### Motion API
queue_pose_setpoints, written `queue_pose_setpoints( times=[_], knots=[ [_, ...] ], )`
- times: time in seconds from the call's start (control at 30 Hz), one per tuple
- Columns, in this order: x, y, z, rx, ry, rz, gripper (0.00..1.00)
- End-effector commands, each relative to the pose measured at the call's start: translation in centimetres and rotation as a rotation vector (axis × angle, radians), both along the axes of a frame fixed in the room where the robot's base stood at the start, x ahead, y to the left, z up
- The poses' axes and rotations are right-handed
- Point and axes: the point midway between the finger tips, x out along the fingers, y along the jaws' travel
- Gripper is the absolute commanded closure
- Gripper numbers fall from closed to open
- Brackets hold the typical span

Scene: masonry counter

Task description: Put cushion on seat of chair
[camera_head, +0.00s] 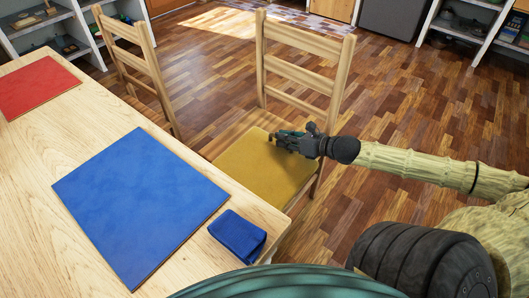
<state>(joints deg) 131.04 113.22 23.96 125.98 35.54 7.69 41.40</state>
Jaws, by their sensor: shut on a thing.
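A mustard-yellow square cushion (250,168) lies flat over the seat of the nearer wooden chair (305,68). It covers most of the seat, and its near left part is hidden by the table edge. My gripper (280,138) reaches in from the right and is shut on the cushion at its far right part, below the chair's backrest. The fingertips are small and dark here. I cannot tell whether the cushion rests fully on the seat or is held just above it.
The wooden table (30,170) is at left, with a blue mat (140,205), a folded blue cloth (237,236) and a red mat (38,86). A second chair (135,55) stands behind. Shelves (475,30) line the back. Floor beyond the chairs is clear.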

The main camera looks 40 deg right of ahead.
Motion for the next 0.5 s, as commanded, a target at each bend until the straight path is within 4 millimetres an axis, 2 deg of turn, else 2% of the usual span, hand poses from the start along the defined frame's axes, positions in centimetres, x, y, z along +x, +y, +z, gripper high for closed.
queue_pose_setpoints(
  times=[0.17, 0.5],
  knots=[
    [0.9, -0.6, -0.4, -0.002, -0.002, 0.002, 1.00],
    [5.5, -4.0, -1.0, -0.002, -0.002, 0.001, 1.00]
  ],
)
